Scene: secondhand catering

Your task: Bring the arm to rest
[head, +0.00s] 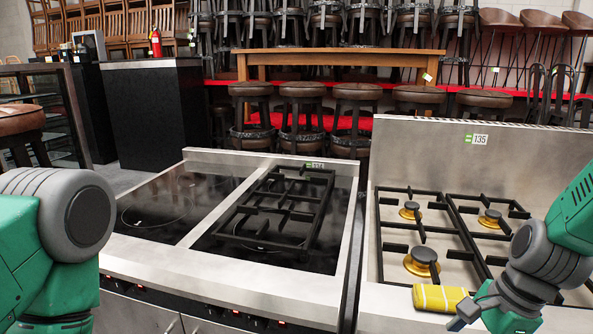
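My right arm comes in from the right, over the right gas stove (457,159). Its gripper (464,317) is low at the stove's front edge, beside a yellow striped cloth or sponge (438,297). The gripper is partly hidden by my wrist, and I cannot tell whether its fingers touch the yellow thing. A black cast-iron grate (281,212) lies on the dark glass top of the left stove (151,212). My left arm shows at the left edge, but its gripper is out of view.
The right stove has black grates and brass burners, with a 135 tag on its back panel. A dark counter (153,112) with a red fire extinguisher (155,43) stands behind on the left. Stools (302,112) and a wooden table (340,57) fill the back. The left glass area is clear.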

